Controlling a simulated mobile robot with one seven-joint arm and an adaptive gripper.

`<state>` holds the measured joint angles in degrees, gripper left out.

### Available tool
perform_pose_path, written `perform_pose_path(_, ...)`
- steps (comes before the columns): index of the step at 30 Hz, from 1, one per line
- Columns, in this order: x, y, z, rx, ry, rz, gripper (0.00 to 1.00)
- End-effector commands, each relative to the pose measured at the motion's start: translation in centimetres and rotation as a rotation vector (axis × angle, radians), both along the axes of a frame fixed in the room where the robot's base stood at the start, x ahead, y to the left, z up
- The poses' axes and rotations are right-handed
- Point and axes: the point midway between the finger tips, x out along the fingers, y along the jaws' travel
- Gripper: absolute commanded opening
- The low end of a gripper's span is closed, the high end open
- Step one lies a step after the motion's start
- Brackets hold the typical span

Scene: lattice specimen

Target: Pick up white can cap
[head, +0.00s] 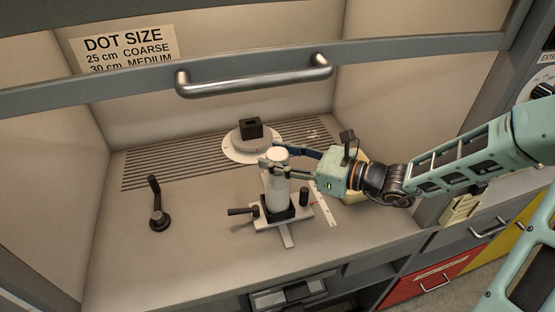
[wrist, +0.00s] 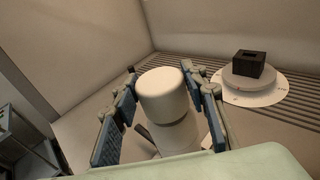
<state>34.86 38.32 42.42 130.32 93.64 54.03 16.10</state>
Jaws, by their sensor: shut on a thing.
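The white can cap (wrist: 165,92) sits on top of a white cylindrical can (head: 278,190), which stands upright in a black clamp on a small metal base. In the head view the cap (head: 277,154) is at the top of the can. My gripper (head: 268,168) reaches in from the right, with its fingers around the can's upper part. In the wrist view the fingers of my gripper (wrist: 166,98) stand on either side of the cap, shut on it. The exact contact points are hard to see.
A grey round stand with a black block (head: 251,128) is behind the can on a white disc. A black lever (head: 156,205) stands at the left. A metal handle bar (head: 255,76) crosses above on the raised sash. The bench's front left is clear.

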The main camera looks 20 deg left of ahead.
Motion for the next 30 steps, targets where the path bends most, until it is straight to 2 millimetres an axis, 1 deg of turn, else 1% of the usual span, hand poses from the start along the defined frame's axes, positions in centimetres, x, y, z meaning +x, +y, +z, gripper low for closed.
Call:
perform_pose_path(4,-0.1,-0.1,2.0,-0.002,-0.006,0.000,0.30)
perform_pose_path(15,-3.4,-3.9,7.9,-0.006,-0.003,-0.003,0.30)
perform_pose_path(18,-4.8,-5.6,8.7,-0.005,-0.001,-0.005,0.30)
perform_pose_path(24,-7.2,-8.2,10.3,-0.004,-0.001,-0.004,0.30)
perform_pose_path(30,-8.7,-9.9,11.3,-0.001,-0.001,-0.002,0.30)
